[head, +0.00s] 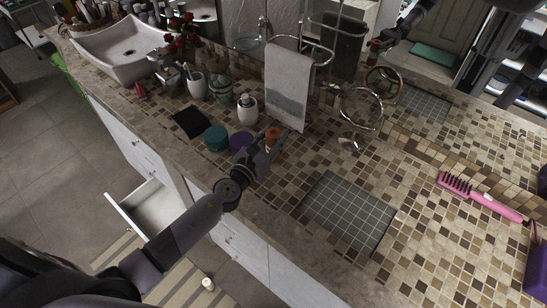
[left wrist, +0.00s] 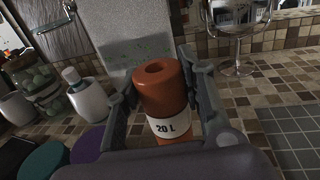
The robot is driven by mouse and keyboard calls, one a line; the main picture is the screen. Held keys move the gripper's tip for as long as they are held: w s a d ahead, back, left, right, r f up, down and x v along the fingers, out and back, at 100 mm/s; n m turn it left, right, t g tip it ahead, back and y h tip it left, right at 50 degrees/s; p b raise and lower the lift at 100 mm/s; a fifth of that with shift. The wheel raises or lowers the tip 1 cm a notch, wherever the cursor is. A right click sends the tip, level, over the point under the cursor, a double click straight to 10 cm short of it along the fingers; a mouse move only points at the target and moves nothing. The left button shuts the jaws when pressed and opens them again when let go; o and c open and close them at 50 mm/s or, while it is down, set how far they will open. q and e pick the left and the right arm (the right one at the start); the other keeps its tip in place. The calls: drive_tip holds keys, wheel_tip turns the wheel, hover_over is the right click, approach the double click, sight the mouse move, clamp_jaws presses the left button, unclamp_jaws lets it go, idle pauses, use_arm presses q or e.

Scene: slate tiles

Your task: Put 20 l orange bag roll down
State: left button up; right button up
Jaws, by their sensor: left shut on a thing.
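The orange bag roll (head: 273,134) stands about upright in my left gripper over the tiled counter (head: 290,170). In the left wrist view the roll (left wrist: 163,91) shows a hollow top and a white band reading "20 L". My left gripper (head: 268,143) is shut on it, with one finger on each side. The lower end of the roll is hidden, so I cannot tell whether it touches the counter. My right gripper is not in view.
Teal (head: 215,137) and purple (head: 241,142) round things and a white dispenser (head: 247,110) stand left of the roll. A towel (head: 291,85) hangs behind. A grey tile mat (head: 349,212) lies bare to the right; a pink brush (head: 480,196) lies beyond. A drawer (head: 148,207) stands open below.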

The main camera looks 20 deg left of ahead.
use_arm(q)
drive_tip(key=shift+s+f, duration=0.1)
drive_tip(key=shift+f, duration=0.45)
wheel_tip(320, 180, down, 4)
drive_tip(key=b, duration=0.3)
drive_tip(key=shift+f+b, duration=0.1)
drive_tip(key=shift+b, duration=0.3)
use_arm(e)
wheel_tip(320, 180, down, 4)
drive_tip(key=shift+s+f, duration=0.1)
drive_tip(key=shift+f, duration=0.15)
use_arm(q)
drive_tip(key=shift+f, duration=0.1)
drive_tip(key=o, duration=0.7)
drive_tip(key=shift+f, duration=0.1)
drive_tip(key=o, duration=0.5)
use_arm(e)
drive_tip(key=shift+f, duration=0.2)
